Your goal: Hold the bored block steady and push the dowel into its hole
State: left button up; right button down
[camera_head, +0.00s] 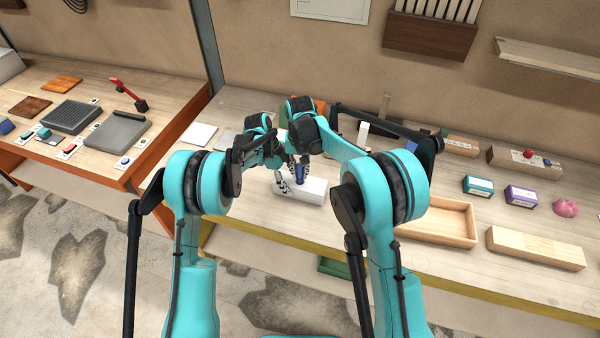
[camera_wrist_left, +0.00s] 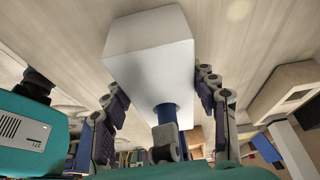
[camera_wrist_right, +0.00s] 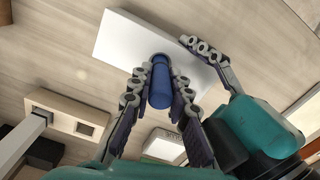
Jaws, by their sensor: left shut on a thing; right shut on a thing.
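The bored block is a white rectangular block (camera_head: 313,191) lying on the workbench; it also shows in the left wrist view (camera_wrist_left: 150,55) and the right wrist view (camera_wrist_right: 130,38). My left gripper (camera_wrist_left: 159,86) has its fingers on either side of the block and is shut on it. The blue dowel (camera_wrist_right: 160,84) stands out from the block's upper face and also shows in the left wrist view (camera_wrist_left: 167,114). My right gripper (camera_wrist_right: 158,97) is shut on the dowel. The dowel's end meets the block at the hole; how deep it sits is hidden.
A shallow wooden tray (camera_head: 437,238) and a pale wooden block (camera_head: 535,248) lie to the right. A teal box (camera_head: 478,185) and a purple box (camera_head: 521,195) stand farther right. A white plate (camera_head: 198,133) lies to the left. The bench's front edge is close to the block.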

jog(key=shift+r, duration=1.5)
jog(key=shift+f, duration=2.4)
jog(key=c, duration=1.3)
grip_release()
jog(key=shift+c, duration=0.2)
pick_arm(q)
jog(key=shift+d, duration=0.1)
pick_arm(e)
jog(key=shift+a, duration=0.1)
pick_arm(q)
jog(key=shift+s+d, duration=0.1)
pick_arm(e)
jog(key=shift+a, duration=0.15)
jog(key=r, duration=1.2)
jog(key=shift+d, duration=0.3)
